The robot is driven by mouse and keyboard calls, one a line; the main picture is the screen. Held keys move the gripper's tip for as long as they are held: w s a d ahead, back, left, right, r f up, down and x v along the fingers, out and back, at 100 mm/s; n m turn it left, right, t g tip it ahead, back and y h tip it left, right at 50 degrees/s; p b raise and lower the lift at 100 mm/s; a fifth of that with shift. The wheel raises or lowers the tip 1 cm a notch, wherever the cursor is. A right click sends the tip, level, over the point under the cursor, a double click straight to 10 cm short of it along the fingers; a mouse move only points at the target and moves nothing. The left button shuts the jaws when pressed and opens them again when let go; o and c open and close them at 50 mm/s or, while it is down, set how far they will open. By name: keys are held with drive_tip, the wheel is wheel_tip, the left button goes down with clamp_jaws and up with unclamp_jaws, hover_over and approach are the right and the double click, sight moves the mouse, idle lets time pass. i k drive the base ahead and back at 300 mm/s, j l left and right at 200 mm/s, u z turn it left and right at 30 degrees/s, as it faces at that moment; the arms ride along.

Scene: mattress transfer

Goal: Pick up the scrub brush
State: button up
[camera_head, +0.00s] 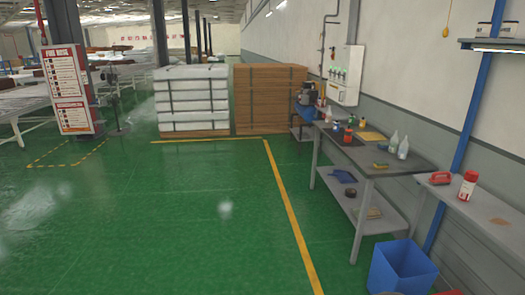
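A small red object with a raised handle-like top, which looks like the scrub brush (440,178), lies on the grey side shelf (480,212) at the right. It stands just left of a red and white bottle (467,186). It is small in the picture, so its bristles cannot be made out. My gripper does not show in this view.
A grey workbench (404,169) holds bottles, jars and a sponge (381,164). A blue bin (402,268) stands on the floor before the shelf. Stacked white mattresses (192,98) and brown stacks (268,98) stand farther back. The green floor at left is clear.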

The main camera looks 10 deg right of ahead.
sight(434, 179)
drive_tip(key=i+l+z, duration=0.1)
drive_tip(key=i+z, duration=0.15)
drive_tip(key=i, duration=0.3)
drive_tip(key=i+z, duration=0.2)
drive_tip(key=i, duration=0.3)
drive_tip(key=i+j+z, duration=0.1)
drive_tip(key=i+z, duration=0.15)
drive_tip(key=i, duration=0.3)
drive_tip(key=i+j+z, duration=0.25)
drive_tip(key=i, duration=0.3)
drive_tip(key=i+l+z, duration=0.1)
drive_tip(key=i+z, duration=0.35)
drive_tip(key=i, duration=0.15)
drive_tip(key=i+j+z, duration=0.1)
drive_tip(key=i+z, duration=0.4)
drive_tip(key=i+j+z, duration=0.45)
drive_tip(key=i, duration=0.2)
drive_tip(key=i+j+z, duration=0.1)
drive_tip(key=i+z, duration=0.4)
